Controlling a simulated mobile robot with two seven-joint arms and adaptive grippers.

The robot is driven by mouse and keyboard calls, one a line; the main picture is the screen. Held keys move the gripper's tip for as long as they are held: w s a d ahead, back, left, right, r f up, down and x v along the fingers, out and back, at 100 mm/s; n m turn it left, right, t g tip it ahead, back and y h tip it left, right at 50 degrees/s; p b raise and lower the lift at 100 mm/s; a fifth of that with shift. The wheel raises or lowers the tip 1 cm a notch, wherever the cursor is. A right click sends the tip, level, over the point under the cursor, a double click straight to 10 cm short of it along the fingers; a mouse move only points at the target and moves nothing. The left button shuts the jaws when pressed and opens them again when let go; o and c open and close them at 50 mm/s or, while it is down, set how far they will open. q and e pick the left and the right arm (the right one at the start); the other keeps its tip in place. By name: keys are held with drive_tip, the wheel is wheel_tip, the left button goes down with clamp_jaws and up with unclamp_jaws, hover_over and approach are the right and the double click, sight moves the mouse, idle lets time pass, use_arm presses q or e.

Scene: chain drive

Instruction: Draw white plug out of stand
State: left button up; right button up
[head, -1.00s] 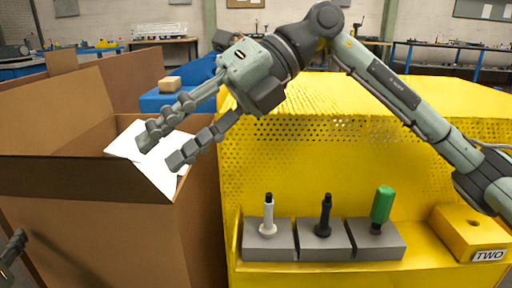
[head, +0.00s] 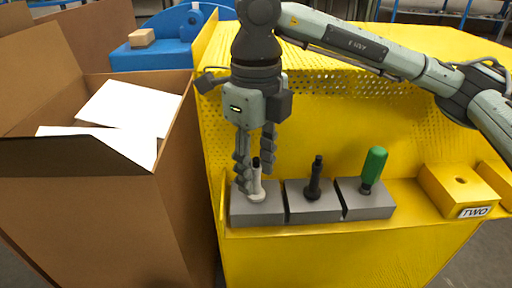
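The white plug (head: 257,186) stands upright in the left grey block of the stand (head: 262,215) and has a black tip. My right gripper (head: 256,182) points straight down over the plug, its fingers apart on either side of the plug's upper part. I cannot tell that either finger touches it. A black plug (head: 315,180) stands in the middle block and a green-handled one (head: 373,168) in the right block. My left gripper is not in view.
A big open cardboard box (head: 100,187) with white sheets stands to the left. A yellow perforated panel (head: 340,139) rises behind the stand. A yellow block marked TWO (head: 445,188) sits on the right. A blue piece with a small tan block (head: 142,38) is behind.

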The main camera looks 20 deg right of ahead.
drive_tip(key=shift+f, duration=1)
clamp_jaws()
